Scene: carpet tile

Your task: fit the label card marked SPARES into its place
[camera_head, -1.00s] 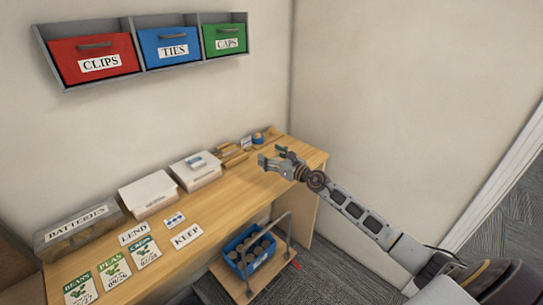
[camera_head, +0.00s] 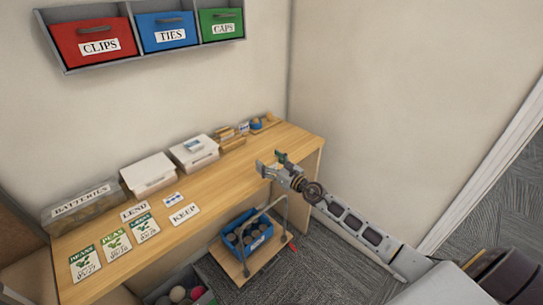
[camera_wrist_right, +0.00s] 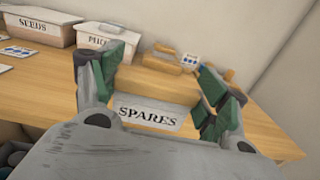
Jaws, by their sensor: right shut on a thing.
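The label card marked SPARES (camera_wrist_right: 148,116) shows in the right wrist view, white with black letters, between the two green-padded fingers of my right gripper (camera_wrist_right: 160,70). The gripper is shut on it; the exact contact at the card's edges is hard to make out. In the head view my right gripper (camera_head: 271,163) is over the right part of the wooden desk (camera_head: 225,170), and the card is too small to make out there. My left gripper is not in view. I cannot tell the card's place in these frames.
A row of clear and white boxes stands along the wall, including BATTERIES (camera_head: 82,205) and SEEDS (camera_wrist_right: 36,24). Cards LEND (camera_head: 135,211) and KEEP (camera_head: 184,214) and seed packets lie in front. CLIPS, TIES and CAPS bins (camera_head: 168,33) hang above. A trolley with a blue crate (camera_head: 247,234) stands below.

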